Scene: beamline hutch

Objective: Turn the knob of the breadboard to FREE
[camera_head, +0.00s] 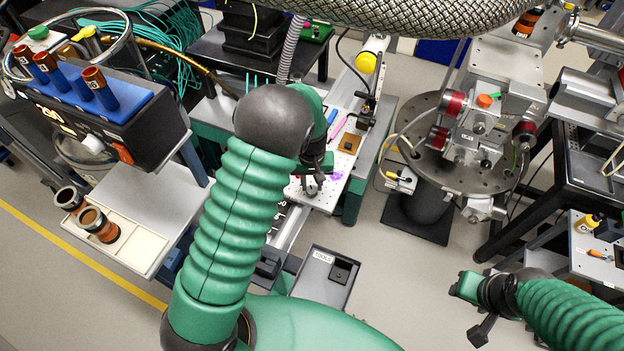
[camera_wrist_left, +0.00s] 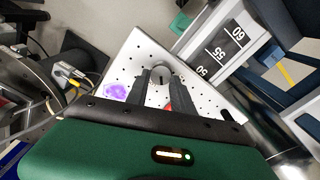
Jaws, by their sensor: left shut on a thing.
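The breadboard (camera_head: 326,195) is a pale plate with rows of small holes, and it also shows in the left wrist view (camera_wrist_left: 134,60). The knob (camera_wrist_left: 160,73) is a small round grey piece with a dark line across its face, at the plate's corner region. My left gripper (camera_wrist_left: 161,79) is shut on the knob, with its two dark fingers on either side of it. In the head view my left gripper (camera_head: 313,186) is at the near end of the plate, partly hidden by my arm.
A purple patch (camera_wrist_left: 117,91) lies on the plate beside the gripper. A scale with numbers (camera_wrist_left: 222,55) runs beside the plate. A grey tools box (camera_head: 322,278) stands nearby. A round chamber with red-ended fittings (camera_head: 470,140) stands to the right.

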